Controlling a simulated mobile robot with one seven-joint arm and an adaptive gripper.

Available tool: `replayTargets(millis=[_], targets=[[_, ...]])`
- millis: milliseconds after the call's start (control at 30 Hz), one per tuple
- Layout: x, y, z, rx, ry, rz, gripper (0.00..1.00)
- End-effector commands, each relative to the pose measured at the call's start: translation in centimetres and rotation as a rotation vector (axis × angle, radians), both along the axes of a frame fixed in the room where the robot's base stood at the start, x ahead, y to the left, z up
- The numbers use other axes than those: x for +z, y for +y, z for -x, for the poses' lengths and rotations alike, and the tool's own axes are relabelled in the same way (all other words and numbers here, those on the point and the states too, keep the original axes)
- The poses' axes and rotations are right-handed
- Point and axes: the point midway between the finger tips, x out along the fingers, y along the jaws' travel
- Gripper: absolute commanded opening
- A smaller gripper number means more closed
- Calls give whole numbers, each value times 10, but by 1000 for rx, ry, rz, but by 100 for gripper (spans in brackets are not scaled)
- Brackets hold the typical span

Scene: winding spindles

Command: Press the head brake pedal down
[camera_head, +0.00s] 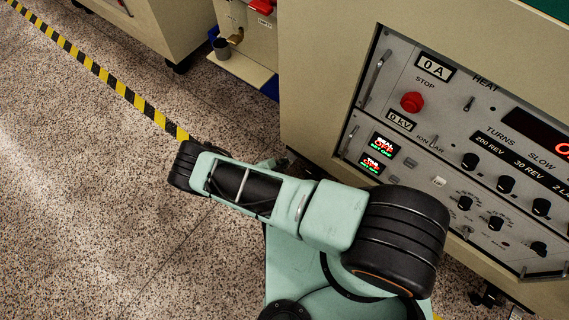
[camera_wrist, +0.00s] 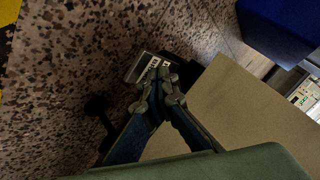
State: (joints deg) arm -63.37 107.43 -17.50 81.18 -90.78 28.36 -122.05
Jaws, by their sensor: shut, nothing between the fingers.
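In the wrist view, my gripper (camera_wrist: 165,78) points toward the floor beside a tan cabinet, its fingers together and empty. A small grey pedal plate (camera_wrist: 136,68) with black and white marks shows just past the fingertips, low at the cabinet's base. The fingertips overlap part of it in the picture; I cannot tell whether they touch it, or whether it is pressed. In the head view, my arm reaches left across the cabinet front, and the gripper end is mostly hidden behind it. The pedal cannot be made out clearly there.
The tan cabinet (camera_head: 306,75) carries a control panel with a red stop button (camera_head: 412,102) and knobs. Another machine with a small shelf (camera_head: 240,68) stands behind. Yellow-black tape (camera_head: 120,88) crosses the speckled floor, which is clear at left. A blue block (camera_wrist: 282,28) shows in the wrist view.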

Motion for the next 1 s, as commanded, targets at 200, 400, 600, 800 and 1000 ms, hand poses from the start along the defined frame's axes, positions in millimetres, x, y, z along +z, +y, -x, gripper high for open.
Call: replayTargets(millis=[200,400,600,800,1000], targets=[[-3,0,0,0,1,1,0],[-6,0,0,0,1,1,0],[-8,0,0,1,2,0,0],[-10,0,0,0,1,-1,0],[-13,0,1,-1,1,0,0]])
